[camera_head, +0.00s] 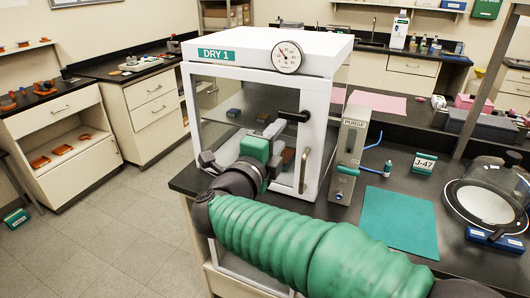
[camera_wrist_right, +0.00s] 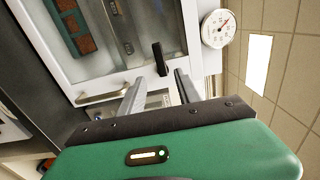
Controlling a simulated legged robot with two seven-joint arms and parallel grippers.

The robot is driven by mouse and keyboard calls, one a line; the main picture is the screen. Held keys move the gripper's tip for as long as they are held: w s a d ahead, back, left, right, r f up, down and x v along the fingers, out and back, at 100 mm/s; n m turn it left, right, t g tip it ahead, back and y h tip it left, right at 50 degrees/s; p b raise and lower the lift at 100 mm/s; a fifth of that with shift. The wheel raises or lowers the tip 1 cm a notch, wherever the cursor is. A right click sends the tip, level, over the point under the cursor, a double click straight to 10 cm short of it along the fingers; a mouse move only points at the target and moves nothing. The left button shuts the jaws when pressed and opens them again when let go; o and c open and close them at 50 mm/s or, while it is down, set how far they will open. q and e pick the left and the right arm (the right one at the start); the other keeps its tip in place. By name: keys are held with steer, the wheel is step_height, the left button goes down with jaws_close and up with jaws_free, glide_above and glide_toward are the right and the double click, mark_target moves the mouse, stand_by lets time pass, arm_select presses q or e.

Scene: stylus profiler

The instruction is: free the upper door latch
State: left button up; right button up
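The upper door latch is a black handle (camera_head: 293,116) near the top of the glass door of the white DRY 1 cabinet (camera_head: 232,85). It lies roughly level in the head view. In the right wrist view the black latch (camera_wrist_right: 160,58) stands just beyond the fingertips, in line with the gap between them. My right gripper (camera_head: 274,136) is in front of the door, open and empty. Its two grey fingers are spread in the right wrist view (camera_wrist_right: 160,78). No contact with the latch is clear. My left gripper is not in view.
A silver pull handle (camera_head: 305,170) is lower on the door frame. A round gauge (camera_head: 287,57) sits at the cabinet's top edge. A PURGE unit (camera_head: 350,150) stands close on the right. A green mat (camera_head: 400,222) and a glass bell jar (camera_head: 490,190) are further right.

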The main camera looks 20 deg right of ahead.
steer(key=v, duration=0.7)
steer(key=shift+s+a, duration=0.2)
stand_by(0.6)
